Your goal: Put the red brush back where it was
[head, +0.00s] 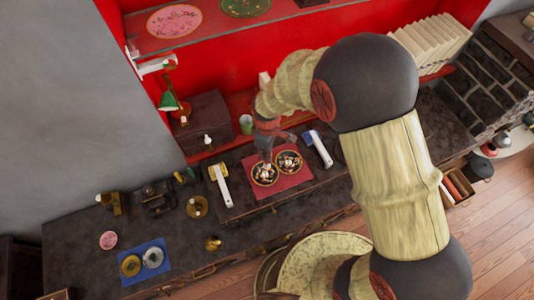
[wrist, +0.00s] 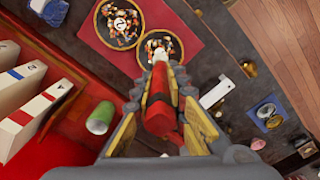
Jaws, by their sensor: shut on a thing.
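The red brush (wrist: 158,108) is between the fingers of my gripper (wrist: 160,78) in the wrist view. The gripper is shut on it. In the head view my gripper (head: 267,138) hangs just behind the red mat (head: 292,186), close to two round dark dishes with mixed pieces, the left dish (head: 264,174) and the right dish (head: 289,161). The brush cannot be clearly made out there. A white-handled brush with a yellow head (head: 222,184) lies left of the mat. Another with a blue head (head: 319,149) lies right of it.
A green cup (head: 246,124) stands behind the mat, also seen in the wrist view (wrist: 101,117). A dark box (head: 203,122) and a green lamp (head: 171,100) stand at the back left. A blue mat (head: 146,260) with two round items lies at the front left.

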